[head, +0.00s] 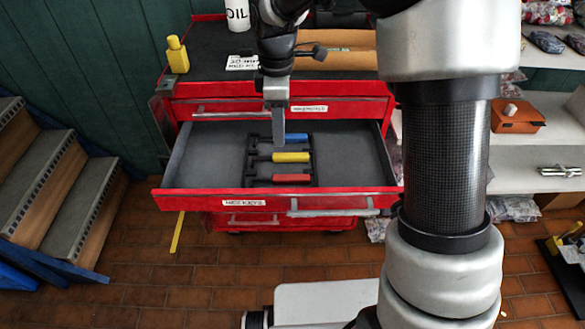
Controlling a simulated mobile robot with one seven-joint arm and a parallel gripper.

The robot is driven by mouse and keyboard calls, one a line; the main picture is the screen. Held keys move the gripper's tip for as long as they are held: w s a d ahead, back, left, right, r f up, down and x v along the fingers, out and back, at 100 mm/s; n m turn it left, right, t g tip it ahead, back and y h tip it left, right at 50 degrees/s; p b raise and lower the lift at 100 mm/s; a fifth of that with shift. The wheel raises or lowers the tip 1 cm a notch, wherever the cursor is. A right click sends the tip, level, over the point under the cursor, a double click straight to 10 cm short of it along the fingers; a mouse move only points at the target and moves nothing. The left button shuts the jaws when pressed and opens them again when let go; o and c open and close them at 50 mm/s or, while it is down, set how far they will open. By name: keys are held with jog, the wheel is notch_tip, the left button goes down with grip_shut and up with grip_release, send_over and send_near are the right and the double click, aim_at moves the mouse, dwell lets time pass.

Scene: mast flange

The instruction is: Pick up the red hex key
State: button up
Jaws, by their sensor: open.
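My gripper (279,142) points down over the drawer, in front of the blue key's left part in the picture. It is open, and no object shows between its fingers. It appears apart from the red key. How high its tips are above the holder I cannot tell.
The drawer (170,196) is pulled out of a red tool chest (350,98), with bare floor left and right of the holder. On top stand an oil can (238,14) and a yellow bottle (177,56). Wooden steps (50,200) are left; white shelves (540,105) are right.

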jog(key=b, duration=0.2)
send_over(281, 177)
notch_tip(281, 177, down, 11)
jog(key=shift+s+f, duration=0.1)
jog(key=shift+s, duration=0.05)
jog(key=shift+w+f+b, duration=0.2)
jog(key=shift+f+b, duration=0.35)
jog(key=shift+f, duration=2.55)
jog(key=shift+r, duration=0.1)
grip_shut()
